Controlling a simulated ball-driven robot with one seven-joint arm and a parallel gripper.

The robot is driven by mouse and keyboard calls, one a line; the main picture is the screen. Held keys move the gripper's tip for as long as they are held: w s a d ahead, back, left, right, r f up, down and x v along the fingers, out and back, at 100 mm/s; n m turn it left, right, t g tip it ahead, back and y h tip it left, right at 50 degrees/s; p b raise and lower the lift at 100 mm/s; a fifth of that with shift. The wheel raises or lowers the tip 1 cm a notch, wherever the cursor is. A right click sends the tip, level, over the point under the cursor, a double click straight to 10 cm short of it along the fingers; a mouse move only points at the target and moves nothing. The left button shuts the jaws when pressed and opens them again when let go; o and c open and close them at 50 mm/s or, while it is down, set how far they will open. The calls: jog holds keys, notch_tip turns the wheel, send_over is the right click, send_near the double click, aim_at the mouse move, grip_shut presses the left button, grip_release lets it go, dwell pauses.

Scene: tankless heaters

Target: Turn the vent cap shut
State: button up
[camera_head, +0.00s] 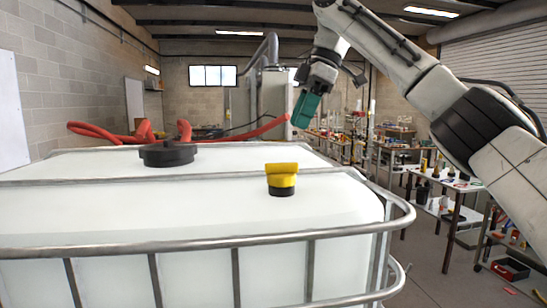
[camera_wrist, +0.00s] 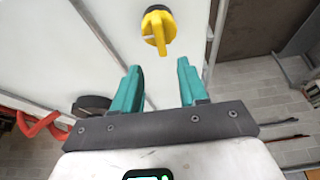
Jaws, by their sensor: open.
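The vent cap (camera_head: 282,177) is yellow with a raised bar handle and a black base. It stands upright on top of the white tank (camera_head: 120,215), toward its right side. In the wrist view the cap (camera_wrist: 158,28) lies beyond my fingertips, its bar pointing roughly toward my gripper. My gripper (camera_head: 306,108) has teal fingers and hangs above and behind the cap in the head view, apart from it. The wrist view shows the gripper (camera_wrist: 163,75) with its two fingers spread and nothing between them.
A metal tube frame (camera_head: 200,245) runs around and across the tank. A larger black lid (camera_head: 168,153) sits to the left, with a red hose (camera_head: 100,131) behind. Shelves and tables with tools (camera_head: 440,190) stand to the right. The tank top around the cap is clear.

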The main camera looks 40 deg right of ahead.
aim_at(282, 163)
jog(key=x, duration=1)
jog(key=shift+s+f, duration=0.1)
grip_shut()
